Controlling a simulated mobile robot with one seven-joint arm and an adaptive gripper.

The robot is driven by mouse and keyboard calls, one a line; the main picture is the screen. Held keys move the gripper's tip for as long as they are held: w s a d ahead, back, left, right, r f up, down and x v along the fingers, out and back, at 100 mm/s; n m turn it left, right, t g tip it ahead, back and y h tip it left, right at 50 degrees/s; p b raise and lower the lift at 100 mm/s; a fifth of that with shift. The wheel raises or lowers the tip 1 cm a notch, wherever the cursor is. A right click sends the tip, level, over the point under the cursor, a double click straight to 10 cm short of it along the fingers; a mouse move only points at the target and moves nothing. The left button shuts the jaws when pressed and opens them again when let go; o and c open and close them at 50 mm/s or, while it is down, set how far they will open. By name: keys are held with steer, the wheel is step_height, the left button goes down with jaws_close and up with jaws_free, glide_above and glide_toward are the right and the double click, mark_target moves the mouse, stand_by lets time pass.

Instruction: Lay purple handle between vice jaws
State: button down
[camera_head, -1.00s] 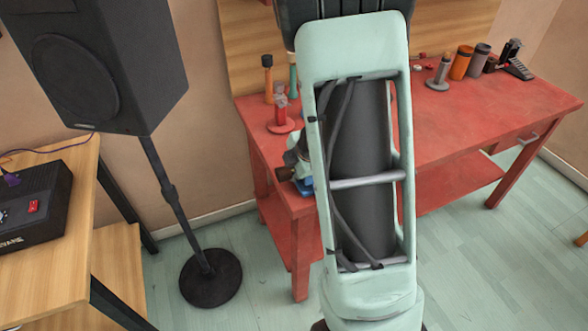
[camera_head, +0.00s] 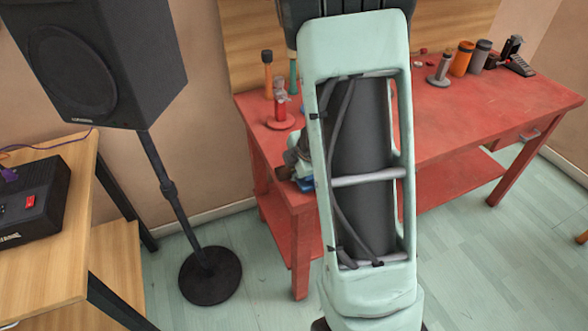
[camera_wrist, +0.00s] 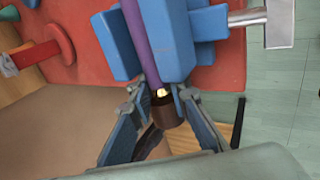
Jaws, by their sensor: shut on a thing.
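The purple handle (camera_wrist: 150,42) shows in the wrist view, with a dark brown end (camera_wrist: 162,115) toward my gripper. My gripper (camera_wrist: 162,98) is shut on this brown end, one finger on each side. The purple length runs between two blue vice jaws, the left jaw (camera_wrist: 117,45) and the right jaw (camera_wrist: 168,42). I cannot tell whether it touches either jaw or how deep it sits. In the head view the blue vice (camera_head: 306,184) is at the near left corner of the red bench, mostly hidden behind my arm. My gripper is hidden there.
The red bench (camera_head: 470,100) holds a red stand (camera_head: 281,120), a grey stand (camera_head: 440,78) and orange and grey cylinders at the back right. A speaker on a pole (camera_head: 172,195) and a wooden table (camera_head: 60,215) stand left. A silver vice bar (camera_wrist: 279,22) sticks out right.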

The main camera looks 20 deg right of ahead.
steer(key=shift+f, duration=0.1)
steer(key=c, duration=1.7)
jaws_free()
steer(key=shift+c, duration=0.2)
steer(key=v, duration=1.2)
